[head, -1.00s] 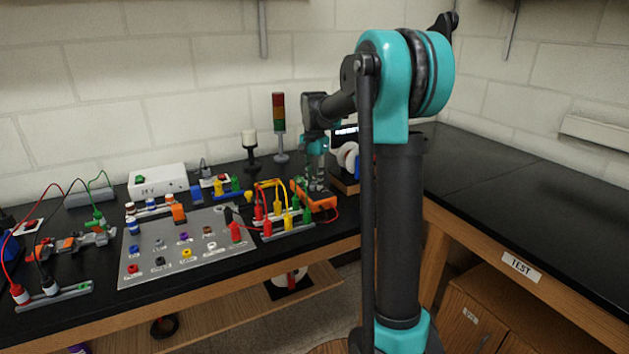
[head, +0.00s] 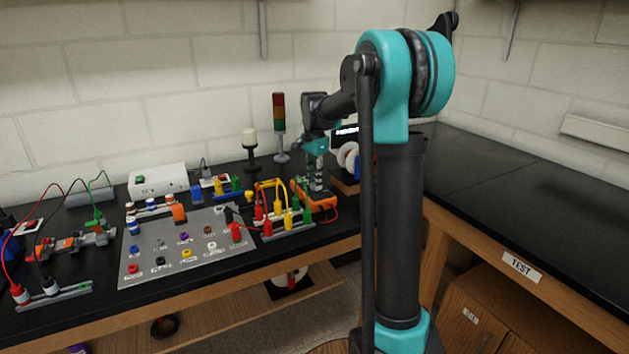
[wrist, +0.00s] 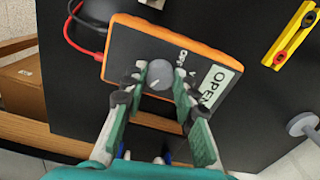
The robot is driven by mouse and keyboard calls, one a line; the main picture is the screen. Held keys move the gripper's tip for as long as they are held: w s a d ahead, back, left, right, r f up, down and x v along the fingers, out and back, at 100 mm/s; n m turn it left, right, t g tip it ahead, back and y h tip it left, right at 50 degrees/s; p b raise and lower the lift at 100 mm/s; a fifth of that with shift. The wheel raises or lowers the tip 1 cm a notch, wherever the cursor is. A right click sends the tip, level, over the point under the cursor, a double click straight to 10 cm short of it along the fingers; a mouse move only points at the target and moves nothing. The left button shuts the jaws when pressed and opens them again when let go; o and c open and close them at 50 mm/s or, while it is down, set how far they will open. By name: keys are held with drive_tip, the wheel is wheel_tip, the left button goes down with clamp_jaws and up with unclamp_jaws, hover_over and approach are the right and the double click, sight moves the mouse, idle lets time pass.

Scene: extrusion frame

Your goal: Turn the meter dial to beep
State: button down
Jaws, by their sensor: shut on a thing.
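The meter (wrist: 207,58) is a dark box with an orange rim, lying face up on the black bench. It also shows in the head view (head: 318,203). Its round grey dial (wrist: 159,75) has a pale pointer mark, and the display (wrist: 213,87) reads OPEN. My gripper (wrist: 160,72) is over the meter with one fingertip on each side of the dial, shut on it. In the head view my gripper (head: 315,176) points down onto the meter, and the dial is too small to make out there.
Red and black leads (wrist: 80,38) run from the meter's end. A jack rail (head: 283,231) with coloured plugs stands close left of the meter. The right bench (head: 520,190) is clear.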

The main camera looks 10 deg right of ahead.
drive_tip(key=c, duration=1.2)
unclamp_jaws()
drive_tip(key=shift+r, duration=0.1)
wheel_tip(320, 180, up, 12)
drive_tip(key=shift+f, duration=0.1)
